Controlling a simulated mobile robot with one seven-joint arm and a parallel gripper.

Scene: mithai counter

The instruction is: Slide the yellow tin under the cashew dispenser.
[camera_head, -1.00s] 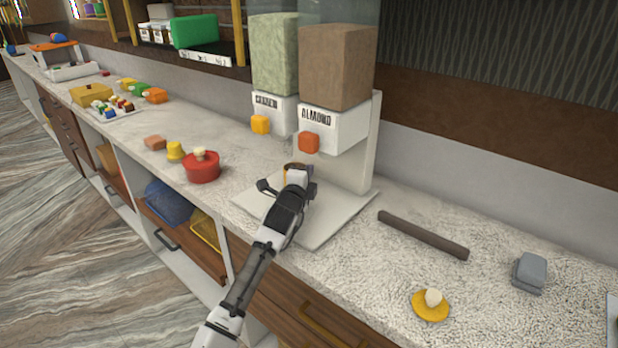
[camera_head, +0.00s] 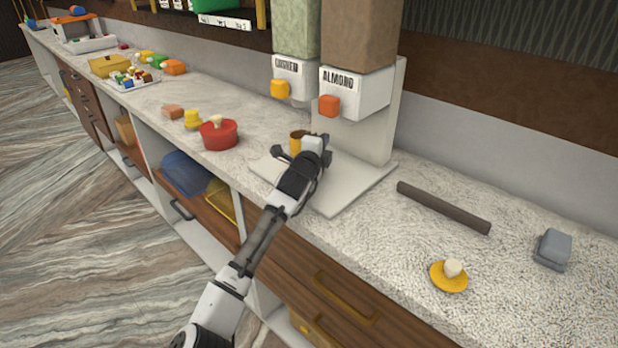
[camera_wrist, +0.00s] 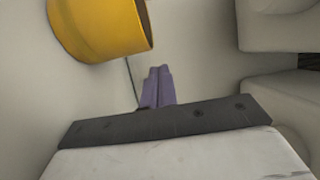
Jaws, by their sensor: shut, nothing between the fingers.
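The yellow tin (camera_head: 295,146) stands upright on the white base plate (camera_head: 345,196) of the dispenser, roughly below the cashew outlet (camera_head: 295,84) with its yellow-orange button. My gripper (camera_head: 324,150) is just right of the tin and partly hides it in the head view. In the wrist view my purple-grey fingertips (camera_wrist: 157,86) are together with nothing between them. The tin (camera_wrist: 98,28) is at the upper left there, with a small gap from the fingertips. The almond outlet (camera_head: 352,95), with its orange button, is to the right of the cashew one.
A red pot (camera_head: 219,134) and a small yellow container (camera_head: 192,118) stand left of the plate. A dark bar (camera_head: 443,207), a yellow lid (camera_head: 449,276) and a grey block (camera_head: 553,249) lie to the right. The dispenser's upright (camera_head: 385,120) stands behind my gripper.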

